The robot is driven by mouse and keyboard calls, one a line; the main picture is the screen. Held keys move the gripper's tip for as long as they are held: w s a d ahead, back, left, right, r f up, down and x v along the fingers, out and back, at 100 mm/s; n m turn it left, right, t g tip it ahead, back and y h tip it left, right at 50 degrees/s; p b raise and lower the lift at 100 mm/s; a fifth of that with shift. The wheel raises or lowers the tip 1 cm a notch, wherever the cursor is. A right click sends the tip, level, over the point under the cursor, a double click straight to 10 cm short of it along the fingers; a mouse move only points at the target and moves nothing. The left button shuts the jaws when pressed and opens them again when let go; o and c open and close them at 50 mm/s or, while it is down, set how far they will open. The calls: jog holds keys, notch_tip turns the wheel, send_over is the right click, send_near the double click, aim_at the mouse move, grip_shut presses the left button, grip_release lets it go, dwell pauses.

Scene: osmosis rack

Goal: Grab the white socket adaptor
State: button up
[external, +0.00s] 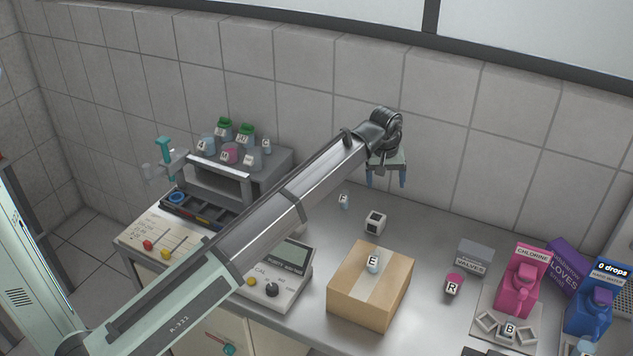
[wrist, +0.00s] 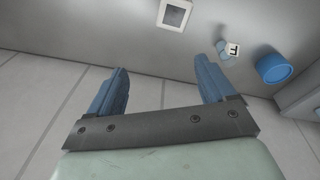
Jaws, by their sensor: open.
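The white socket adaptor, a small white cube with a dark square face (external: 375,222), sits on the grey metal bench behind the cardboard box. It also shows at the top of the wrist view (wrist: 174,14), beyond my fingertips. My gripper (external: 387,182) hangs above the bench near the tiled wall, fingers down. In the wrist view its blue fingers (wrist: 162,66) are spread wide with nothing between them. The gripper is apart from the adaptor.
A small vial labelled F (external: 344,201) stands left of the adaptor. The cardboard box (external: 370,290) carries a vial labelled E (external: 373,262). A grey valves box (external: 475,257) and pink chlorine bottle (external: 520,282) stand right. A blue cylinder (wrist: 273,68) shows in the wrist view.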

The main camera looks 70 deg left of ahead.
aim_at(378, 218)
jog(key=f+n, duration=0.2)
jog(key=n, duration=0.2)
jog(key=s+d+f+n+g, duration=0.1)
jog(key=f+n, duration=0.2)
jog(key=n, duration=0.1)
jog(key=s+f+n, duration=0.1)
jog(key=f+n, duration=0.2)
jog(key=n, duration=0.2)
jog(key=shift+s+d+g+h, duration=0.2)
jog(key=shift+s+g+h, duration=0.1)
jog(key=shift+h, duration=0.1)
jog(key=shift+w+a+f, duration=0.1)
jog(key=shift+f, duration=1.4)
jog(key=shift+w+a+f, duration=0.1)
jog(key=shift+f, duration=1.4)
jog(key=c, duration=1.1)
